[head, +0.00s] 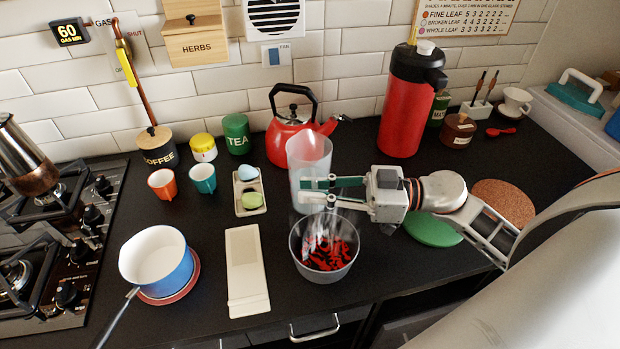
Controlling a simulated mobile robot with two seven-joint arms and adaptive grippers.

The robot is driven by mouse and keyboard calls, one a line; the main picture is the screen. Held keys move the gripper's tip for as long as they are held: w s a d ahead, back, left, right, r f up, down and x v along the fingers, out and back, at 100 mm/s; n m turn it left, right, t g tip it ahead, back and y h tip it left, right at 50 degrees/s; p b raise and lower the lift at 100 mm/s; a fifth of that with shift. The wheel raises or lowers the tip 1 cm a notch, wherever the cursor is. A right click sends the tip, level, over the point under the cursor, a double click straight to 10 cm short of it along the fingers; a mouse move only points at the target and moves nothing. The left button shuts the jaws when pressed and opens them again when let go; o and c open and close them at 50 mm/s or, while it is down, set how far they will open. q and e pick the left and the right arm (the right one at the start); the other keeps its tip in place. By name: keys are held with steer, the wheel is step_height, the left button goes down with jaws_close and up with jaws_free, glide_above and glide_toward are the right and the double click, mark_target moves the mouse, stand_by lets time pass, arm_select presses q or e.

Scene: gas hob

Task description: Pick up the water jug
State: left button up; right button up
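The water jug (309,153) is a tall, clear, pale container standing in the middle of the counter, in front of the red kettle. My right gripper (319,191) comes in from the right, level with the jug's lower part. The jug's base is partly hidden by the fingers and the bowl. My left gripper is not in view.
A red flask (405,110), an egg tray (249,206), a white board (246,270) and a blue pan (172,272) stand around.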

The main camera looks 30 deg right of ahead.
jaws_close()
steer(key=shift+r, duration=0.1)
